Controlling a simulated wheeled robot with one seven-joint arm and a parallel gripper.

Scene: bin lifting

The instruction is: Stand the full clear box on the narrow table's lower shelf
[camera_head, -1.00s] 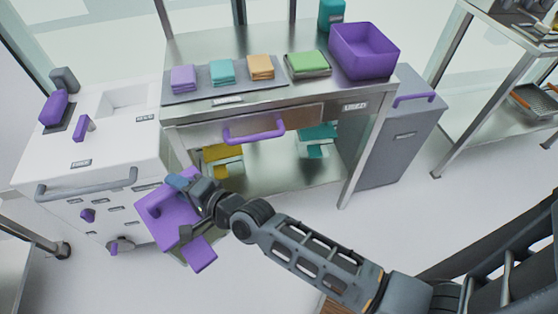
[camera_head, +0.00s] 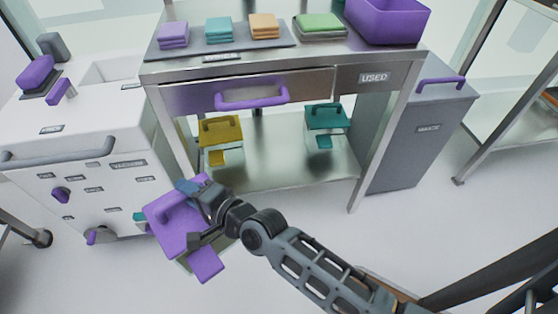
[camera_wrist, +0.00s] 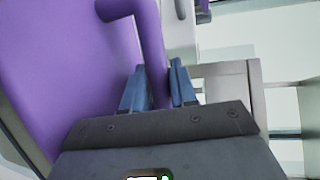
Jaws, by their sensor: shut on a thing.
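My gripper (camera_head: 198,196) is shut on the handle of a box with a purple lid (camera_head: 172,232), held in front of the narrow table's left legs. In the wrist view the blue fingertips (camera_wrist: 160,88) close around the purple handle (camera_wrist: 150,40), beside the broad purple lid (camera_wrist: 65,70). The box's clear body is mostly hidden under the lid, so I cannot see its contents. The narrow table's lower shelf (camera_head: 268,165) carries a yellow-lidded box (camera_head: 221,131) at left and a teal-lidded box (camera_head: 327,117) at right. The held box is outside the shelf, apart from it.
A purple-handled drawer (camera_head: 235,92) hangs under the tabletop, above the shelf. Folded cloths and a purple bin (camera_head: 388,20) are on top. A white cabinet (camera_head: 90,170) stands at left, a grey bin (camera_head: 420,130) at right. Bare shelf shows in the middle and front.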

